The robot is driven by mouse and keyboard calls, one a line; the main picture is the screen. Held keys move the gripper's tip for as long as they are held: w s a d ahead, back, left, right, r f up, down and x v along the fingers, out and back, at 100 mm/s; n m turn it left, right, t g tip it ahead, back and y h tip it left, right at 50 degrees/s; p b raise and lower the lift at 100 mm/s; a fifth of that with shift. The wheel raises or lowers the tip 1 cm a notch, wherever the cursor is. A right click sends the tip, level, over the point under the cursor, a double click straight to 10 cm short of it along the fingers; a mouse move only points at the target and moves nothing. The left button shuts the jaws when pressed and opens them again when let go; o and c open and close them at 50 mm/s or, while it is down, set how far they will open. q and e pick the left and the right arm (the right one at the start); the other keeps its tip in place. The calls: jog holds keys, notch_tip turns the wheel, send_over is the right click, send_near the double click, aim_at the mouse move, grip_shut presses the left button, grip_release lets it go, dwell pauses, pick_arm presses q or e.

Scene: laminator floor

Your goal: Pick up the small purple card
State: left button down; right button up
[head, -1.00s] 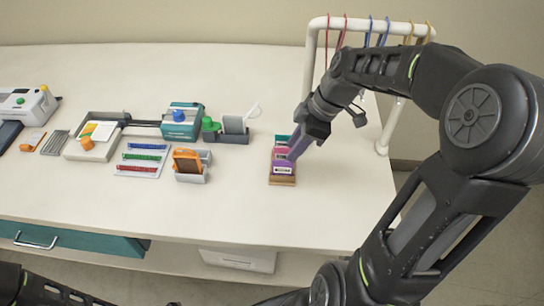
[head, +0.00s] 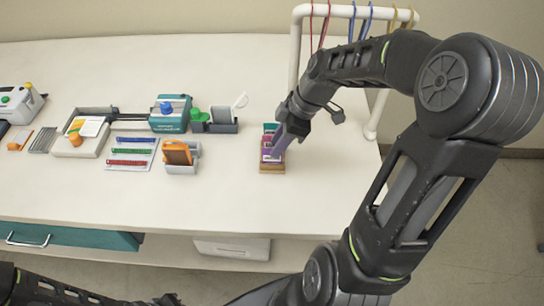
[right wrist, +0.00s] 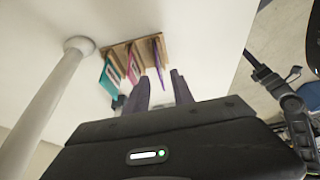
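The small purple card (head: 271,166) stands in a wooden holder (head: 272,172) near the right end of the table, in front of a pink and a teal card. In the right wrist view the purple card (right wrist: 159,64) is seen nearly edge-on at the right end of the holder (right wrist: 133,48). My right gripper (right wrist: 160,78) is open, its two fingers apart on either side of the purple card's near end. Whether they touch it I cannot tell. In the head view the right gripper (head: 278,146) is over the holder and hides part of the cards. My left gripper is not seen.
A white rack (head: 296,50) with hanging coloured loops stands behind the holder; its post (right wrist: 45,105) is close in the right wrist view. To the left are an orange item in a grey stand (head: 181,157), a grey tray (head: 222,125) and a teal device (head: 170,115). The table front is clear.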

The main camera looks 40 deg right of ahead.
jog(key=p+x, duration=0.1)
jog(key=x, duration=0.3)
jog(key=shift+a+f, duration=0.1)
jog(key=shift+f, duration=0.1)
dwell(0.3)
grip_shut()
dwell(0.5)
